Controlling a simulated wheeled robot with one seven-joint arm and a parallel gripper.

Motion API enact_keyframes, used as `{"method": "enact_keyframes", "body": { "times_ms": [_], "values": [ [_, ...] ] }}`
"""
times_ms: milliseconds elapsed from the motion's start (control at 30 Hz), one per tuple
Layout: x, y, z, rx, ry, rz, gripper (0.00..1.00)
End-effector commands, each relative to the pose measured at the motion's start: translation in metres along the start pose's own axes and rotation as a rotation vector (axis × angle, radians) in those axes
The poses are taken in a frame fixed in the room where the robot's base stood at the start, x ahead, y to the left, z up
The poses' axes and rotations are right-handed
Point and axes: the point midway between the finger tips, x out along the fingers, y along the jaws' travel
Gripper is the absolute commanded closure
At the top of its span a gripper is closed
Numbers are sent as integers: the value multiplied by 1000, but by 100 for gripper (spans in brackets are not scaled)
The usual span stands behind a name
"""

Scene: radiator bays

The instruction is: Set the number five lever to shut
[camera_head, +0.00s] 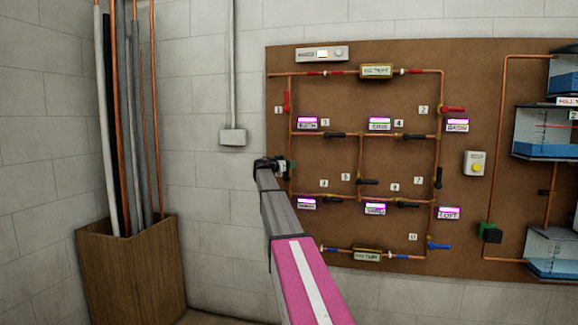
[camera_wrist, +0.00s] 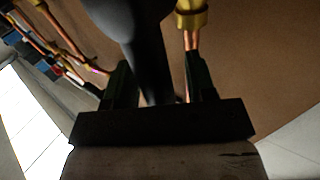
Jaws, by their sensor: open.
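My gripper (camera_head: 270,166) is at the left pipe of the board, halfway down, and hides most of what lies behind it. No number five plate is readable; that spot is covered by my gripper. In the wrist view my open gripper (camera_wrist: 163,80) has a dark lever handle (camera_wrist: 148,45) between its two fingers. The handle lies nearer the left finger; I cannot tell whether they touch. A brass fitting with copper pipe (camera_wrist: 191,20) is beyond the right finger. The lever's own angle is not clear in the head view.
The brown board (camera_head: 400,290) carries other levers: a red one (camera_head: 287,102) above, a red one (camera_head: 453,109) at right, black ones such as this (camera_head: 367,182), and a blue one (camera_head: 438,246). A wooden bin (camera_head: 130,275) with tall pipes stands left.

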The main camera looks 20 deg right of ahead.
Motion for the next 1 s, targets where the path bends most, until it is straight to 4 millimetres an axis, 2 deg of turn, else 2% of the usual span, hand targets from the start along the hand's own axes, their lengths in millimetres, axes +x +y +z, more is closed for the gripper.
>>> {"method": "enact_keyframes", "body": {
  "times_ms": [267,300,367,433,467,767,1000],
  "values": [
    [3,0,0,0,0,0,49],
    [3,0,0,0,0,0,56],
    [3,0,0,0,0,0,76],
    [3,0,0,0,0,0,98],
    [3,0,0,0,0,0,100],
    [4,2,0,21,-15,0,100],
    [8,9,2,117,-78,1,100]
  ]
}}
